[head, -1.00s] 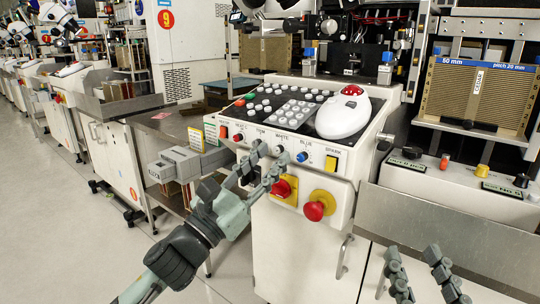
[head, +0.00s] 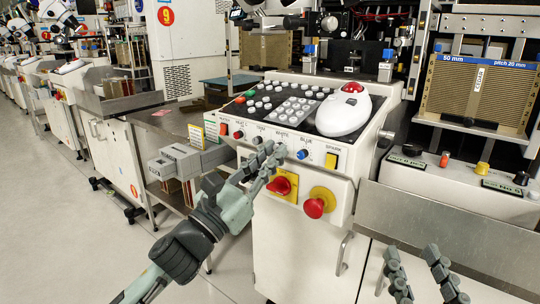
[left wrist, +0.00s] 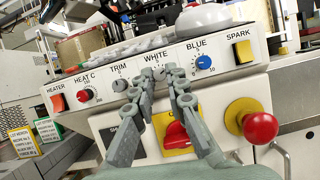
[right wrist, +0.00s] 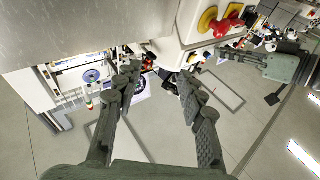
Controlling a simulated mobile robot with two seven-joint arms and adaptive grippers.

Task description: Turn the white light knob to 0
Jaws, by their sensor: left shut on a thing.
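The white light knob (left wrist: 158,73) is a small grey dial under the WHITE label on the sloped front panel (left wrist: 108,80). My left gripper (left wrist: 156,80) has its fingertips on either side of this knob and is shut on it. In the head view the left gripper (head: 275,150) covers most of the knob. The knob's pointer and exact setting are too small and too covered to read. My right gripper (right wrist: 158,78) is open and empty, away from the panel; it also shows at the lower right of the head view (head: 416,262).
The grey TRIM knob (left wrist: 119,85) sits left of the white knob and the blue knob (left wrist: 203,62) right of it. A red switch on a yellow plate (left wrist: 176,136) and a red emergency button (left wrist: 260,127) stick out below. A white mouse-like controller (head: 343,112) rests on top.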

